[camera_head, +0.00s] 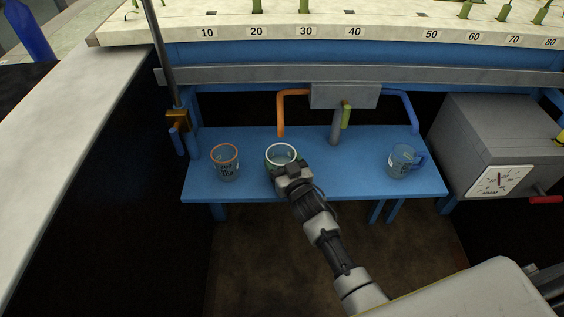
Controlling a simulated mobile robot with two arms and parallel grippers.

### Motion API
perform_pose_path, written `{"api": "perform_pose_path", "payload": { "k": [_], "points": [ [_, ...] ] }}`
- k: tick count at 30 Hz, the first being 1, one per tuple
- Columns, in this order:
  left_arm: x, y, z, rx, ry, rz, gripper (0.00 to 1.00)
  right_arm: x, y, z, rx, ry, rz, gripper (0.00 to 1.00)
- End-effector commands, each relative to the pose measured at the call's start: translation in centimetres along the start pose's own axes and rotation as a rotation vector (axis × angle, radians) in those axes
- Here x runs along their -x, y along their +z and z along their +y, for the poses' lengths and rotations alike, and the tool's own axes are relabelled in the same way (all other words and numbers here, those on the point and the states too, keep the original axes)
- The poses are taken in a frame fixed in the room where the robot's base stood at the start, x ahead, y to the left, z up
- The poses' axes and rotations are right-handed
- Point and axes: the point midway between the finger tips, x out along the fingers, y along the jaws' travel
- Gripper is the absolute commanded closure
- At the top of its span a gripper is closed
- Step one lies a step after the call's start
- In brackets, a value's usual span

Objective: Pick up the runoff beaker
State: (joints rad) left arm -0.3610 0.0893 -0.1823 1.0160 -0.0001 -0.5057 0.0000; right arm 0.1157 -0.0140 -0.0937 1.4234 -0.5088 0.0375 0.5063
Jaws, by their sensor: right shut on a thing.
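Three beakers stand on the low blue table (330,178). A clear beaker with a white rim (281,152) is in the middle left. My right gripper (283,170) reaches it from the front and is shut on it, hiding much of its lower front. An orange-rimmed beaker (225,162) with dark lettering stands apart to the left. A blue-tinted beaker with a handle (402,162) stands at the right. I cannot read which one is marked as runoff. My left gripper is out of view.
An orange pipe (281,115), a grey outlet pipe (334,128) and a blue pipe (410,112) come down from a grey box (343,96) behind the beakers. A grey cabinet with a dial (497,180) stands at the right. The table between the middle and right beakers is clear.

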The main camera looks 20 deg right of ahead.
Motion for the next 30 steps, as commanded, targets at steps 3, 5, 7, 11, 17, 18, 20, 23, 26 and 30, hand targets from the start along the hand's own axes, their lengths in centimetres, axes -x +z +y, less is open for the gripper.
{"api": "perform_pose_path", "payload": {
  "k": [3, 5, 7, 11, 17, 18, 20, 23, 26, 30],
  "points": [
    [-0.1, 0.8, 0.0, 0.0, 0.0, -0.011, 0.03, 1.0, 0.1, 0.0, 0.001, 0.0, -0.002, 0.52],
    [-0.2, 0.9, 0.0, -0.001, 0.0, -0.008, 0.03, 1.6, 0.1, 0.0, 0.001, 0.0, -0.003, 0.52],
    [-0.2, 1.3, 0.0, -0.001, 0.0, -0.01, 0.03, 2.3, 0.1, 0.0, 0.001, 0.0, -0.003, 0.52],
    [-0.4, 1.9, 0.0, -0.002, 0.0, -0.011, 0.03, 3.9, 0.1, 0.0, 0.0, 0.0, -0.003, 0.52],
    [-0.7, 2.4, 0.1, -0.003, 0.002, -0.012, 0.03, 6.7, 0.1, 0.0, 0.001, 0.0, -0.004, 0.52],
    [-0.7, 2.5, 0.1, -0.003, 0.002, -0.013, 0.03, 7.3, 0.1, 0.0, 0.0, 0.0, -0.003, 0.52],
    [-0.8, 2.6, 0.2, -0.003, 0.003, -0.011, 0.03, 8.1, 0.1, 0.0, 0.0, 0.0, -0.004, 0.52],
    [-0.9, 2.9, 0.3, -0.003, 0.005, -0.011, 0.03, 9.6, 0.1, 0.0, 0.001, 0.0, -0.004, 0.52],
    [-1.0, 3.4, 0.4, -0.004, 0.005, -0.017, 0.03, 10.9, 0.1, 0.0, 0.001, 0.0, -0.004, 0.52],
    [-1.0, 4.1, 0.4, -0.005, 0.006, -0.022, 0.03, 12.7, 0.1, 0.0, 0.0, 0.001, -0.003, 0.52]
  ]
}}
